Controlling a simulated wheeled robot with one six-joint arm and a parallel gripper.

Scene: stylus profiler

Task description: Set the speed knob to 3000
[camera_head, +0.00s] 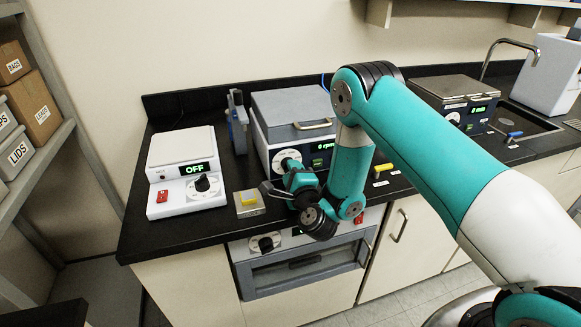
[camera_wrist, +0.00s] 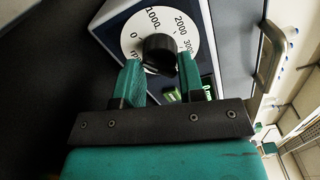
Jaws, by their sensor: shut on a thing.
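The speed knob (camera_wrist: 159,53) is a black knob on a white dial (camera_wrist: 132,33) marked 0, 1000, 2000 and 3000, with rpm lettering. In the wrist view my gripper (camera_wrist: 159,68) has its two teal fingers on either side of the knob, shut on it. The knob's pointer mark cannot be made out. In the head view my gripper (camera_head: 292,166) is at the front of the blue-and-white machine with a grey lid (camera_head: 290,105). The dial there (camera_head: 280,157) is partly hidden by the gripper. The machine's green display (camera_head: 324,146) appears to read 0 rpm.
A white hotplate-like device (camera_head: 181,150) reading OFF stands at left. A yellow-topped switch block (camera_head: 249,201) lies close to my wrist. Another lidded machine (camera_head: 455,100) and a sink (camera_head: 525,120) are at right.

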